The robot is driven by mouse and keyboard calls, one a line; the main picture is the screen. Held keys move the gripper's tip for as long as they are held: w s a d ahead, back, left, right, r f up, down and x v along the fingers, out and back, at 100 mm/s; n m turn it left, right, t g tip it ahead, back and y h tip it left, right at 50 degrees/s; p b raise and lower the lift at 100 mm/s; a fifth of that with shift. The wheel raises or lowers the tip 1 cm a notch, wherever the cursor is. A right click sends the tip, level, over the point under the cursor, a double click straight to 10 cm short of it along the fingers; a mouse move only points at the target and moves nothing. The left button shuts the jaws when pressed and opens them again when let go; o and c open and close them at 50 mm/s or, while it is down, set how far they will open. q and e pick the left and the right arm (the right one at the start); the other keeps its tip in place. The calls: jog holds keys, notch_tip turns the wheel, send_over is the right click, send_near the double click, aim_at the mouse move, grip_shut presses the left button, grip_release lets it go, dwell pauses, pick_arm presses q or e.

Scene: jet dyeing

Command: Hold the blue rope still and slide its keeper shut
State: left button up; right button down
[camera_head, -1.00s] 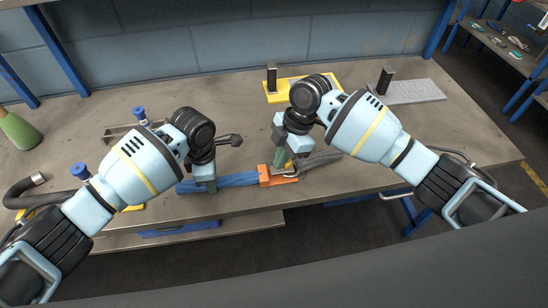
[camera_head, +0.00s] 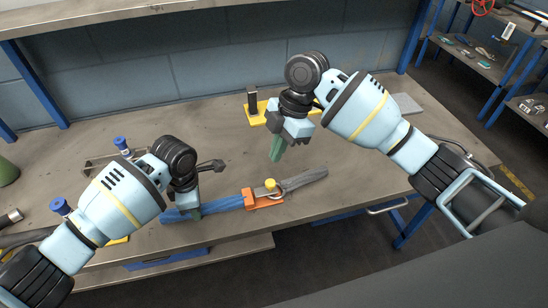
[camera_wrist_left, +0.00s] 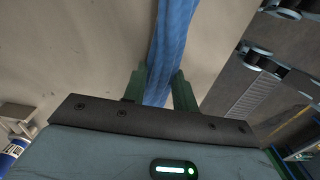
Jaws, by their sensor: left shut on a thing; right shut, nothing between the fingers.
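The blue rope (camera_head: 228,203) lies along the front of the bench. At its right end is an orange keeper (camera_head: 262,200) with a yellow knob (camera_head: 270,184) and a metal loop; a grey rope (camera_head: 306,180) continues to the right. My left gripper (camera_head: 195,213) is shut on the blue rope, left of the keeper. In the left wrist view the blue rope (camera_wrist_left: 172,45) runs between the green fingers (camera_wrist_left: 159,90). My right gripper (camera_head: 276,151) is shut and empty, up and behind the keeper, apart from it. Whether the keeper is fully closed I cannot tell.
A yellow plate (camera_head: 256,119) with a dark post stands behind my right gripper. A grey plate (camera_head: 406,103) lies at the back right. Blue-capped bottles (camera_head: 121,144) stand at the left. The bench middle is clear. A blue rack stands at the far right.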

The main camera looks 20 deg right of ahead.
pick_arm(q)
jog(key=shift+f, duration=0.1)
jog(key=o, duration=1.1)
